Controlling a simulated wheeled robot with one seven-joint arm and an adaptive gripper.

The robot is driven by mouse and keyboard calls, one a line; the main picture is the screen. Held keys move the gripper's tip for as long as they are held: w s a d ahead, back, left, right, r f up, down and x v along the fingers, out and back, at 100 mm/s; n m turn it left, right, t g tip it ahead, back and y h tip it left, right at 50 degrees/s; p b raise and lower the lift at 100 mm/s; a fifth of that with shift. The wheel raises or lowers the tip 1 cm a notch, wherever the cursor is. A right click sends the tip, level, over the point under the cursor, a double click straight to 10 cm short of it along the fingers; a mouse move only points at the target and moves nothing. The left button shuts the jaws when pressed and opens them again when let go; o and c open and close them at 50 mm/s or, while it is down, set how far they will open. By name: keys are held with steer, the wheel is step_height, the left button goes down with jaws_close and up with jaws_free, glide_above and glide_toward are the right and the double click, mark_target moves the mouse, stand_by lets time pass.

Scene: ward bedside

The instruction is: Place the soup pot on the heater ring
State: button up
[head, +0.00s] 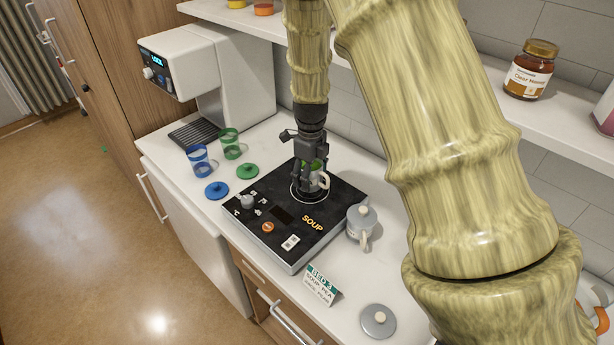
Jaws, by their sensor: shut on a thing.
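My gripper (311,180) points down over the black heater plate (268,212) marked "SOUP". The gripper hides most of this pot. The heater ring (296,199), a thin white circle on the plate's far part, shows around and below the pot. I cannot tell whether the pot touches the plate.
Blue (199,160) and green (230,143) cups and two coloured lids stand left of the plate, near a white machine (221,75). A card (321,285) and a grey lid (378,321) are at the front.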

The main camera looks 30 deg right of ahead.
mark_target(311, 179)
steer(key=shift+w+d+f, duration=0.3)
steer(key=shift+w+d, duration=0.4)
steer(key=shift+s+a+f+p, duration=0.15)
steer(key=shift+a+f+p, duration=0.1)
steer(key=shift+p, duration=0.3)
steer(key=shift+d+f+p, duration=0.2)
steer(key=shift+f+p, duration=0.45)
steer(key=shift+f, duration=0.75)
steer(key=shift+a+r, duration=0.1)
steer(key=shift+a, duration=0.05)
steer(key=o, duration=1.7)
steer(key=shift+f, duration=0.2)
steer(key=shift+r, duration=0.25)
steer(key=shift+r+b, duration=2.4)
steer(key=shift+r, duration=3.5)
